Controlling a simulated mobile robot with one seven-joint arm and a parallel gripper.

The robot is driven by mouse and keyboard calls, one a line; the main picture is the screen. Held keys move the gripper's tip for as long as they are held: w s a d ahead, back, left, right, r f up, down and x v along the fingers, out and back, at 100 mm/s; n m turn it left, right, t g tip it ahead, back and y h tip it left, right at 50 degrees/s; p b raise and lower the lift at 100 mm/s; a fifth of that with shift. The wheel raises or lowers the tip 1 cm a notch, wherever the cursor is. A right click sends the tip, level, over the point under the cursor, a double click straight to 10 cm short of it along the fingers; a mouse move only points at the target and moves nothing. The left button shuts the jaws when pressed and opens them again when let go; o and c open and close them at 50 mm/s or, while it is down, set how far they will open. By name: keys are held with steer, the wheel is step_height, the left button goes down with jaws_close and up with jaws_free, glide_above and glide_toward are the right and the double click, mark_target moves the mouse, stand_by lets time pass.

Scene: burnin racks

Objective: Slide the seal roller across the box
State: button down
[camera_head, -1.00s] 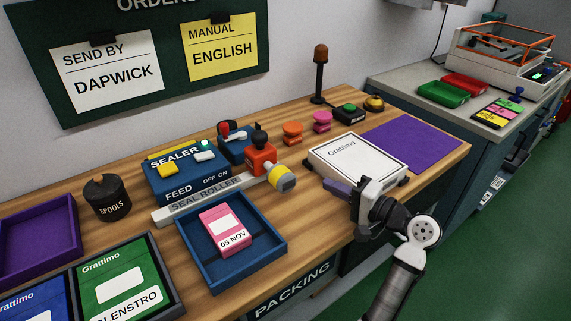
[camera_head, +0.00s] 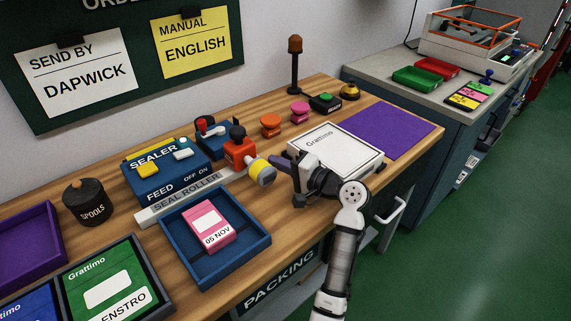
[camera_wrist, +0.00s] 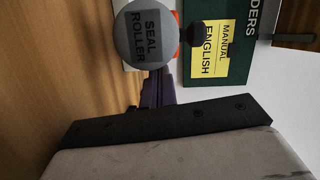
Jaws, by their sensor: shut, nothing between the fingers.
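The seal roller (camera_head: 243,154) is an orange block with a black knob and a grey-and-yellow cylinder. It sits at the right end of the grey rail labelled SEAL ROLLER (camera_head: 185,202), beside the blue sealer (camera_head: 160,180). The white Grattimo box (camera_head: 338,149) lies on the bench to the right, partly behind my gripper. My gripper (camera_head: 281,163) is shut and empty, its purple fingers pointing left, close to the cylinder's end. In the wrist view the round grey roller end (camera_wrist: 146,40) fills the space just beyond the fingertips (camera_wrist: 157,88); I cannot tell whether they touch.
A blue tray (camera_head: 262,240) with a pink box (camera_head: 211,224) stands in front of the rail. Orange and pink knobs (camera_head: 270,125) and a beacon lamp (camera_head: 294,65) stand behind. A purple mat (camera_head: 405,128) lies clear at the right.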

steer(key=shift+a, duration=0.1)
steer(key=s+a, duration=0.1)
steer(key=a, duration=0.1)
steer(key=s+a+p, duration=0.1)
steer(key=s+a, duration=0.1)
steer(key=a, duration=0.1)
steer(key=s+a+p, duration=0.1)
steer(key=s+a, duration=0.1)
steer(key=shift+s+a, duration=0.15)
steer(key=shift+s, duration=0.1)
stand_by(0.4)
